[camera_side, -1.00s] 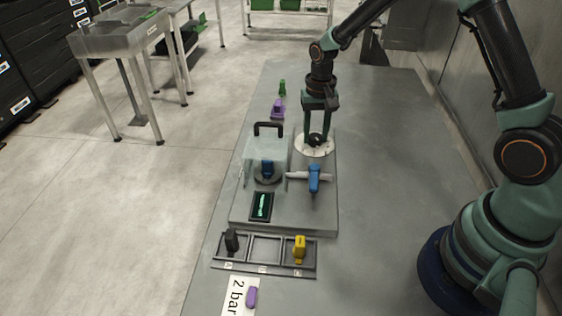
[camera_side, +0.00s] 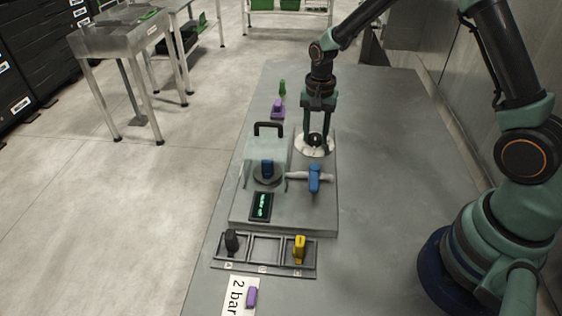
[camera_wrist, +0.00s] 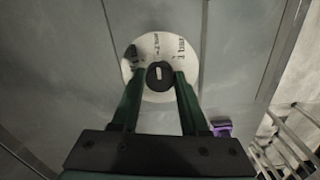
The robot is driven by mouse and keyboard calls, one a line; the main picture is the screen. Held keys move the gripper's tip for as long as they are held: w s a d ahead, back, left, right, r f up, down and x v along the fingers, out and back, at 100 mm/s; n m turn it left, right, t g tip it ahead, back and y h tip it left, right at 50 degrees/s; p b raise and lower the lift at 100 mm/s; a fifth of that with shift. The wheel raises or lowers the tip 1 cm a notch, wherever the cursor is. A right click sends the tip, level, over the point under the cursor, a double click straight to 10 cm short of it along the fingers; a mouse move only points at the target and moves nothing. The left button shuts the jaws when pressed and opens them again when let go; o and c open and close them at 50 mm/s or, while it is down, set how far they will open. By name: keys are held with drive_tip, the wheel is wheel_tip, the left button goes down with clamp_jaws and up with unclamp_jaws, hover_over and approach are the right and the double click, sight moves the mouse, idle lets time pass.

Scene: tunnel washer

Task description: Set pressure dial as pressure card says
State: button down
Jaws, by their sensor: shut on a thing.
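The pressure dial is a white round plate (camera_side: 313,150) with a dark knob at its middle, on the grey panel. In the wrist view the dial plate (camera_wrist: 147,47) carries printed marks, one reading like "1 bar", and the black knob (camera_wrist: 160,75) has a white mark. My gripper (camera_side: 317,139) points down over the dial, its fingers shut on the knob; it also shows in the wrist view (camera_wrist: 160,77). The pressure card (camera_side: 237,296) lies at the front and reads "2 bar", with a purple block (camera_side: 252,297) on its right edge.
A blue valve handle (camera_side: 314,178), a small display (camera_side: 261,206) and a tray (camera_side: 265,262) with black and yellow pieces lie nearer. The bench's right side is clear.

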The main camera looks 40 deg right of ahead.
sight(316, 137)
drive_tip(key=shift+r, duration=0.1)
drive_tip(key=shift+c, duration=2.1)
unclamp_jaws()
wheel_tip(316, 137, up, 12)
drive_tip(key=shift+r, duration=0.1)
drive_tip(key=s+a+r+n+t, duration=0.1)
drive_tip(key=s+r+n+t, duration=0.1)
drive_tip(key=s+r+n, duration=0.2)
drive_tip(key=s+a+r+n+t, duration=0.1)
drive_tip(key=s+r+n+t, duration=0.2)
drive_tip(key=s, duration=0.8)
wheel_tip(316, 137, up, 2)
drive_tip(key=n, duration=0.4)
drive_tip(key=shift+s+t, duration=0.15)
drive_tip(key=shift+t, duration=0.15)
